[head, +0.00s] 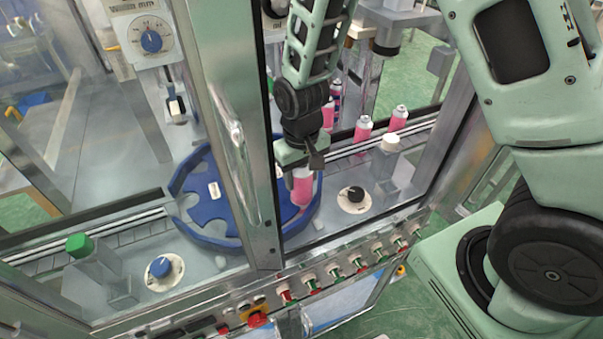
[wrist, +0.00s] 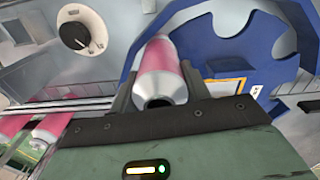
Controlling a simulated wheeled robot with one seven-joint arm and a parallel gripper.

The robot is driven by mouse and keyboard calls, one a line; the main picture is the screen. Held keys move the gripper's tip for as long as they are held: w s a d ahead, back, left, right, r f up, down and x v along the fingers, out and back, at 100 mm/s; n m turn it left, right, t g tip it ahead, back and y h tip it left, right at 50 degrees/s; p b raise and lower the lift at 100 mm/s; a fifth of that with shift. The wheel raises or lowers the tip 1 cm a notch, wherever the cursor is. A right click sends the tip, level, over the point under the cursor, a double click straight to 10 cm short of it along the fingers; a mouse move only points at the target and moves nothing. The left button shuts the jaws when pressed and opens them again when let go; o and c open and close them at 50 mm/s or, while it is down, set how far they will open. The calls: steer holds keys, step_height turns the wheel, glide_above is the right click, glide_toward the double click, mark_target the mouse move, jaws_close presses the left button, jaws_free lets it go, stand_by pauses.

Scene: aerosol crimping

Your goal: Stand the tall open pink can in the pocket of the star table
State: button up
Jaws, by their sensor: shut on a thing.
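The tall pink can (head: 302,189) is in my gripper (head: 294,165), at the right side of the blue star table (head: 194,228). In the wrist view the can (wrist: 162,68) sits between the two fingers of my gripper (wrist: 160,88), its silver open neck facing the camera. The star table (wrist: 205,55) lies behind the can, with rounded pockets along its edge. The can's lower end is close to the star table's rim; I cannot tell whether it touches or sits inside a pocket.
Several pink cans, one of them (head: 363,128), stand along the conveyor rail behind. A black knob (head: 351,195) on a white dial is to the right of the can. The metal door frame (head: 228,130) and its handle stand in front of the star table.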

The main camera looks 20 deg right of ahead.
steer(key=shift+f, duration=0.1)
steer(key=o, duration=1.3)
step_height(320, 180, up, 18)
steer(key=b, duration=0.3)
steer(key=shift+f, duration=0.25)
